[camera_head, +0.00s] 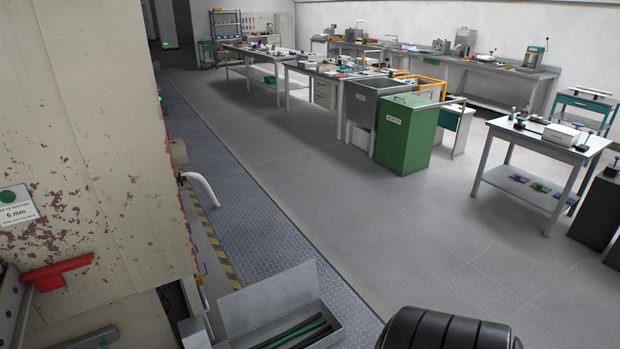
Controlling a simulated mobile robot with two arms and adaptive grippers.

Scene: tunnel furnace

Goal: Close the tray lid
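A shallow grey metal tray (333,325) sits at the bottom of the view, beside the furnace's side. Its flat grey lid (268,298) stands raised along the tray's far left side, so the tray is open. Several dark and green long bars (300,332) lie inside. The tray's near end is cut off by the picture edge. Neither gripper's fingers show, and nothing of mine is seen touching the lid. A black rounded part, which may be mine, shows at the bottom right of the tray, apart from it.
The worn beige furnace body (90,150), with a red handle (57,272) and a white curved pipe (203,187), fills the left. A green bin (407,140) and workbenches (540,150) stand farther back. The grey floor (370,230) between is clear.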

